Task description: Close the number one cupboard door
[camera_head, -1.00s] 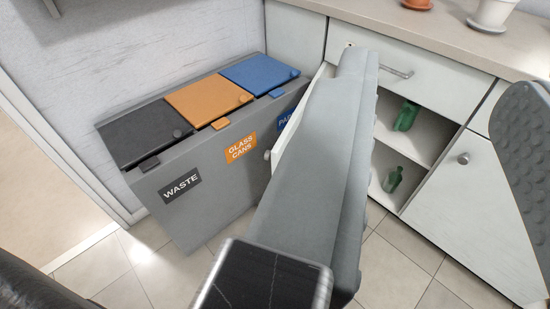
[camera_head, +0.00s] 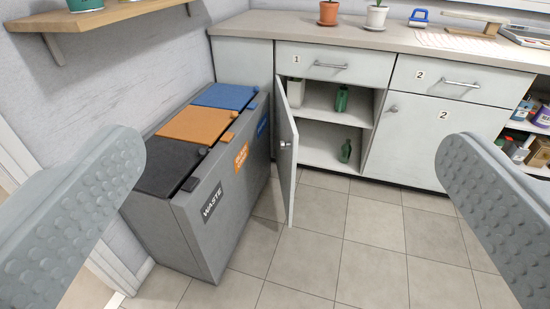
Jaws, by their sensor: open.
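The number one cupboard door (camera_head: 286,150) is white and stands wide open, swung out toward me and seen nearly edge-on beside the waste bins. Its round knob (camera_head: 284,144) shows on the door's face. The open cupboard (camera_head: 320,112) has two shelf levels, with a green bottle on each and a pale container at the upper left. The drawer marked 1 (camera_head: 330,64) above it is shut. My gripper (camera_head: 290,190) is open and empty, its two grey padded fingers at the left and right edges, well back from the door and not touching it.
A grey bin unit (camera_head: 195,215) with black, orange and blue lids stands close to the left of the door. The number two cupboard door (camera_head: 412,140) is shut at the right. The tiled floor (camera_head: 350,240) in front is clear. Potted plants stand on the counter (camera_head: 300,30).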

